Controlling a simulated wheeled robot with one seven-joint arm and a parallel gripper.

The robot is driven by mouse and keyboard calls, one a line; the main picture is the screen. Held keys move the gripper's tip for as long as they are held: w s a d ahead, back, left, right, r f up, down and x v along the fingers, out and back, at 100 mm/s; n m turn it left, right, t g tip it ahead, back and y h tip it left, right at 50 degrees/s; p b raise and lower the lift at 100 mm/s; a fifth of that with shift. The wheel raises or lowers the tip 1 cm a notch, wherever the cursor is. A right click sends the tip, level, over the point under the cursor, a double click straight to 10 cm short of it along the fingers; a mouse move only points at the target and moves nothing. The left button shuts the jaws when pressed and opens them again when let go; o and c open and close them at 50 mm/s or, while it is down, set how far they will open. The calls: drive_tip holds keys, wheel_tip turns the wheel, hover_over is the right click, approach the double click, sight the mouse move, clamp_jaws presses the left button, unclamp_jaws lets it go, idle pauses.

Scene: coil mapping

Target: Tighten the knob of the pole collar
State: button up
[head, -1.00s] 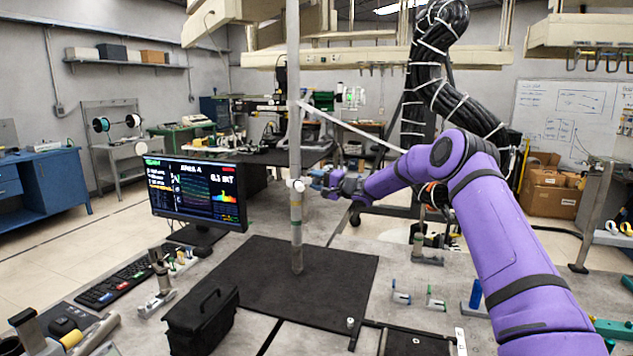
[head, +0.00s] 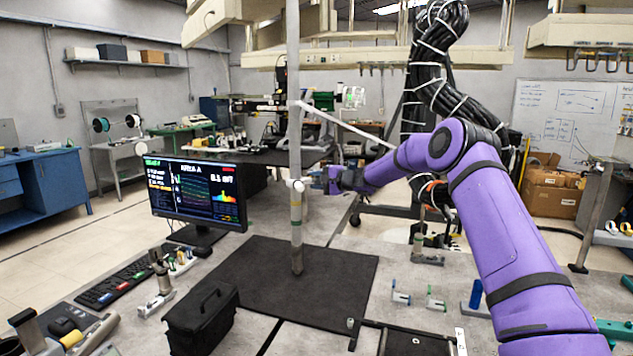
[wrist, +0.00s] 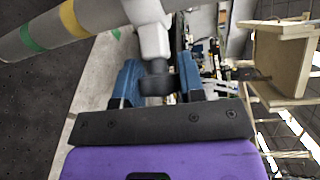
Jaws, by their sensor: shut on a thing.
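The grey pole (head: 295,130) stands upright on the black mat (head: 330,275) and carries green and yellow bands lower down. A white collar (head: 295,185) sits around it at mid height, and its body also shows in the wrist view (wrist: 145,12). My gripper (head: 322,183) reaches the collar from the right. In the wrist view its blue fingers (wrist: 158,82) stand on both sides of the dark knob (wrist: 157,84) and are shut on it. The knob sits at the end of a light stem from the collar. In the head view the fingers hide the knob.
A light slanting rod (head: 345,125) joins the pole above my gripper. A monitor (head: 195,192) and a black box (head: 202,318) stand left of the pole. Small fixtures (head: 402,295) stand right of the mat. Thick black cables (head: 430,80) hang behind my arm.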

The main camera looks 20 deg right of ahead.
drive_tip(key=o, duration=0.9)
drive_tip(key=shift+d, duration=0.1)
drive_tip(key=v, duration=1)
drive_tip(key=shift+s+d+r, duration=0.1)
drive_tip(key=shift+s+d, duration=0.15)
drive_tip(key=shift+s, duration=0.05)
